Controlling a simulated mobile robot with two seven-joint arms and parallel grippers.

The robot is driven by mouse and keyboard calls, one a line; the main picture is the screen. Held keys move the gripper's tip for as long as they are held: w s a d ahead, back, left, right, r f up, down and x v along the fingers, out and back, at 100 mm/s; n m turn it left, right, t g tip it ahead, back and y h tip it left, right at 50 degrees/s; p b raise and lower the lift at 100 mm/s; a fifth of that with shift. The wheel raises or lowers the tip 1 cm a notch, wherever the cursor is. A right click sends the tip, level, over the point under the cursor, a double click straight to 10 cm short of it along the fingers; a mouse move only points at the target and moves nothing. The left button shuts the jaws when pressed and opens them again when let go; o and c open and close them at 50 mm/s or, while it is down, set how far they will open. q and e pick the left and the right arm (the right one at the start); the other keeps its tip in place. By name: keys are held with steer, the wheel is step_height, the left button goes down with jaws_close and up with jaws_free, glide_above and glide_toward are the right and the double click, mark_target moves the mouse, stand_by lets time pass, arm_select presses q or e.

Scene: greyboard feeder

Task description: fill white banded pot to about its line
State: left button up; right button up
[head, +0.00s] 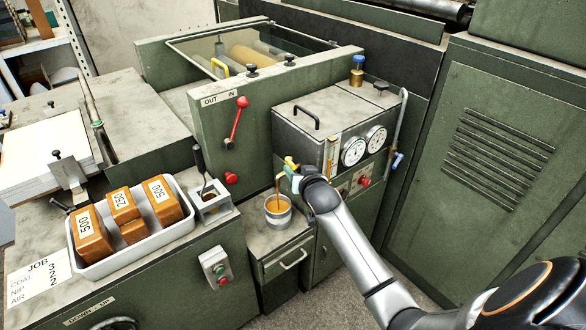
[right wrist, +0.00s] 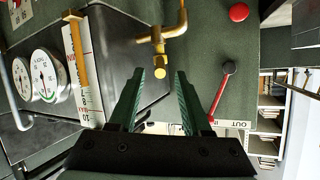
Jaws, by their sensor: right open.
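The white banded pot (head: 278,217) stands upright on a small ledge of the machine, with amber liquid (head: 277,205) inside. Its exact level against the line is too small to tell. A thin amber streak (head: 278,186) reaches down from the tap toward the pot; I cannot tell how much is spout and how much is liquid. My right gripper (head: 291,176) is at the brass tap (head: 290,162), above and slightly right of the pot. In the right wrist view its fingers (right wrist: 166,77) are open, with the tap's brass end (right wrist: 160,72) between their tips. My left gripper is out of view.
A grey box with two dials (head: 353,151) and a level gauge (head: 331,155) stands right of the tap. A white tray (head: 115,262) of marked amber blocks lies left of the pot. A red-knobbed lever (head: 237,122) and a black-handled tool (head: 200,160) stand nearby.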

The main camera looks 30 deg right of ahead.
mark_target(295, 169)
steer(key=shift+b+x, duration=0.3)
steer(key=shift+x, duration=1.7)
steer(key=shift+c, duration=0.2)
jaws_close()
